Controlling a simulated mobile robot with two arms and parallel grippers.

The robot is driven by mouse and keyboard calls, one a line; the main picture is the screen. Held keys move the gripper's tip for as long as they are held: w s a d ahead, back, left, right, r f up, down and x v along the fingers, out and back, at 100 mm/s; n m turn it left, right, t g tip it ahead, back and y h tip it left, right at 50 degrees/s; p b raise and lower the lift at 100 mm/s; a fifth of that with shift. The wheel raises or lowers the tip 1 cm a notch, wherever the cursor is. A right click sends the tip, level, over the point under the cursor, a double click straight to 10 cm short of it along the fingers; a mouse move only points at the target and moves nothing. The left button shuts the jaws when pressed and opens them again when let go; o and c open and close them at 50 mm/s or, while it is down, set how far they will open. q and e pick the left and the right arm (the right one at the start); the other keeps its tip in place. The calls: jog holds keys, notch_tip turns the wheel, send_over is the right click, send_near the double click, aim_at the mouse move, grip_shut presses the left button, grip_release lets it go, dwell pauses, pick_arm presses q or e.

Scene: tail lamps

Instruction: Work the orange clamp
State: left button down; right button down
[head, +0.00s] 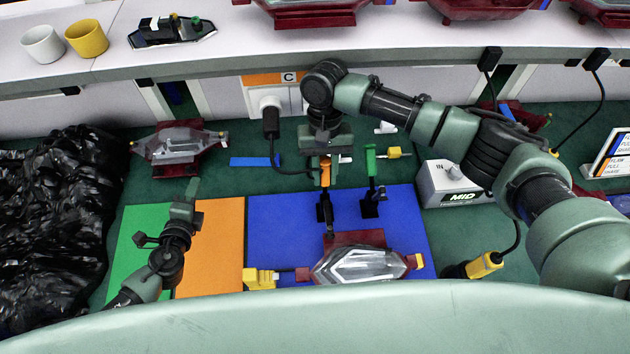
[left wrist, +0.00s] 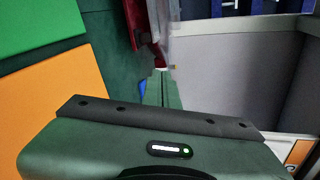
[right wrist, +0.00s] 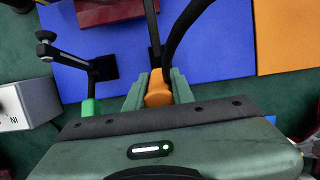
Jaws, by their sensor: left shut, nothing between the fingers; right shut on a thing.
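The orange clamp (head: 325,172) stands on the blue mat (head: 283,215), with its dark base behind the lamp fixture. My right gripper (head: 326,157) is above it and shut on its orange handle; in the right wrist view the handle (right wrist: 158,88) shows between the fingers. The handle points upright in the head view. My left gripper (head: 192,189) is shut and empty above the green and orange mats; its fingertips (left wrist: 162,88) show in the left wrist view. A clear-covered tail lamp (head: 360,264) sits in a dark red fixture in front of the clamp.
A green-handled clamp (head: 370,163) stands just right of the orange one. A grey box marked MID (head: 455,185) is further right. Another lamp (head: 178,146) lies at the back left, beside black plastic sheeting (head: 60,210). A black cable hangs near the right gripper.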

pick_arm(q)
jog(key=d+h, duration=0.1)
jog(key=d, duration=0.1)
jog(key=d+m+g+h, duration=0.1)
jog(key=d+h, duration=0.2)
jog(key=d, duration=0.2)
jog(key=shift+s+m+g, duration=0.3)
pick_arm(e)
jog(key=shift+w+r, duration=0.15)
pick_arm(q)
jog(key=d+h, duration=0.1)
jog(key=d, duration=0.1)
jog(key=s+d+r+m+g+h, duration=0.1)
jog(key=d+h, duration=0.1)
jog(key=s+d+g+h, duration=0.1)
jog(key=d, duration=0.1)
jog(key=shift+s+r+m+h, duration=0.2)
jog(key=shift+r+m+h, duration=0.1)
jog(key=shift+r, duration=0.1)
jog(key=s+d+r+m+g+h, duration=0.5)
jog(key=s+d+r+g+h, duration=0.2)
jog(key=s+d+r, duration=0.15)
jog(key=w+d+f, duration=0.2)
jog(key=w+d, duration=0.3)
jog(key=d, duration=0.3)
jog(key=shift+w+d, duration=0.3)
jog(key=shift+d, duration=0.05)
